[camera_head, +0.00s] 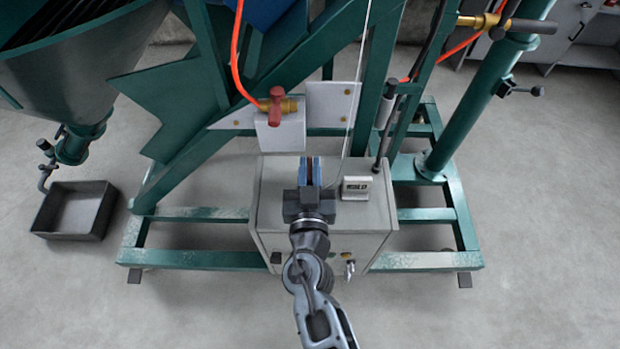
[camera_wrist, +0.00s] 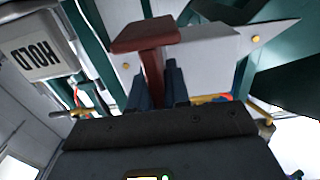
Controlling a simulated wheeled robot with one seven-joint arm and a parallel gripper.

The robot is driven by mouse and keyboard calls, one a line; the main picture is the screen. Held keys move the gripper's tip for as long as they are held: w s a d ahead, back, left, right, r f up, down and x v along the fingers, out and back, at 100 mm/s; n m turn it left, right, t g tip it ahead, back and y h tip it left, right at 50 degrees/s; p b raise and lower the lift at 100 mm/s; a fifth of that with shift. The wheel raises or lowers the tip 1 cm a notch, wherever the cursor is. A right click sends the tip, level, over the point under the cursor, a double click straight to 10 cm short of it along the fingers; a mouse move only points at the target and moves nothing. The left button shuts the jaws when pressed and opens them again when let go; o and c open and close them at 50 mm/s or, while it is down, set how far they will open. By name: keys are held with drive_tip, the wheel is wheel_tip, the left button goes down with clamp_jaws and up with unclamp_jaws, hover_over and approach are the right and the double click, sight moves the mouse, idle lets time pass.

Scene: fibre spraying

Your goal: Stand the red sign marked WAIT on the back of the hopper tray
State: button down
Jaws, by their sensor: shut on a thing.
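My gripper (camera_head: 310,170) is over the top of the grey cabinet, shut on a dark red thing, likely the red sign. In the head view only a thin red edge shows between the blue fingers. In the wrist view the red sign (camera_wrist: 147,37) shows as a flat slab on a narrow stem, the stem between the fingers. No lettering on it is visible, so I cannot read WAIT. I cannot tell if it touches the cabinet. The dark grey tray (camera_head: 66,237) is on the floor at the left, under the hopper (camera_head: 75,65); it looks empty.
A white HOLD sign (camera_head: 357,187) stands on the grey cabinet (camera_head: 268,212) right of my gripper; it also shows in the wrist view (camera_wrist: 37,62). A red-handled valve (camera_head: 276,106) is behind. Green frame beams (camera_head: 195,259) run between cabinet and tray. Floor in front is clear.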

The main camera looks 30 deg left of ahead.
sight(310, 179)
drive_tip(key=shift+f+b, duration=0.35)
drive_tip(key=shift+f, duration=1.4)
drive_tip(key=shift+f, duration=0.15)
drive_tip(key=c, duration=1.1)
unclamp_jaws()
drive_tip(key=shift+r, duration=0.3)
drive_tip(key=b+v, duration=0.1)
drive_tip(key=v, duration=1.1)
drive_tip(key=shift+f, duration=0.15)
